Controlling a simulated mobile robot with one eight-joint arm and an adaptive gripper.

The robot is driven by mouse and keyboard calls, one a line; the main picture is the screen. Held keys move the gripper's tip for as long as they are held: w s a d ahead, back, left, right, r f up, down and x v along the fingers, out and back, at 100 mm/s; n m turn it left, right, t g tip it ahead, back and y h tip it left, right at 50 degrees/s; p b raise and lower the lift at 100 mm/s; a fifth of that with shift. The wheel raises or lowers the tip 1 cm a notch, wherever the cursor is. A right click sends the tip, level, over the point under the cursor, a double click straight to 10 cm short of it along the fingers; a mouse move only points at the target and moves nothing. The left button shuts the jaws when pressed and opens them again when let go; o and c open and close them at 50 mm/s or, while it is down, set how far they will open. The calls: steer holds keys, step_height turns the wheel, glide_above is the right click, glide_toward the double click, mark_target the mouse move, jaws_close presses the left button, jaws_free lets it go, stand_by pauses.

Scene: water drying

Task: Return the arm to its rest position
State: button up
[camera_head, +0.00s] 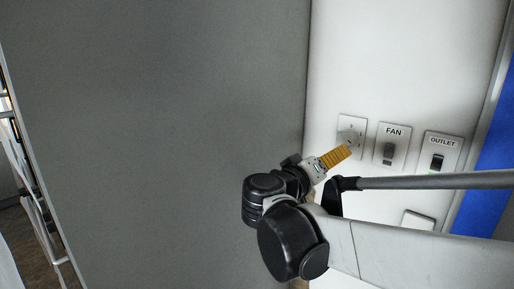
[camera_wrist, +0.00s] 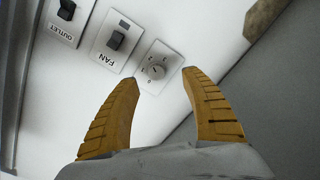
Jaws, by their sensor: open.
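My gripper (camera_head: 340,155) is raised in front of a white wall panel, close to a round dial (camera_head: 350,136) on a white plate. In the wrist view my gripper (camera_wrist: 160,80) shows two yellow ribbed fingers spread apart with nothing between them. The dial (camera_wrist: 156,70) appears just beyond the fingertips, and I cannot tell from these views how far off it is. My arm reaches in from the lower right in the head view, with its black joint bent below the gripper.
A FAN switch (camera_head: 390,145) and an OUTLET switch (camera_head: 440,153) sit right of the dial. A grey wall (camera_head: 160,130) fills the left. A blue strip (camera_head: 490,165) stands at the right edge. A rack-like frame (camera_head: 30,165) stands at far left.

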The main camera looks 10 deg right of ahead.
steer(key=s+f+g+y+b, duration=0.25)
steer(key=s+f+b, duration=0.25)
steer(key=f, duration=0.7)
steer(key=s+f+g+y+b, duration=0.1)
steer(key=s+f+y+b, duration=0.4)
steer(key=f, duration=0.8)
steer(key=s+a+f+y+b, duration=0.3)
steer(key=s+a+f+b, duration=0.1)
steer(key=f, duration=0.4)
steer(key=s+a+f+n+y+b, duration=0.1)
steer(key=s+a+f+y+b, duration=0.2)
steer(key=f, duration=0.6)
steer(key=s+a+b, duration=0.2)
steer(key=shift+s+a+b, duration=0.25)
steer(key=shift+a+b, duration=0.1)
steer(key=shift+b, duration=0.05)
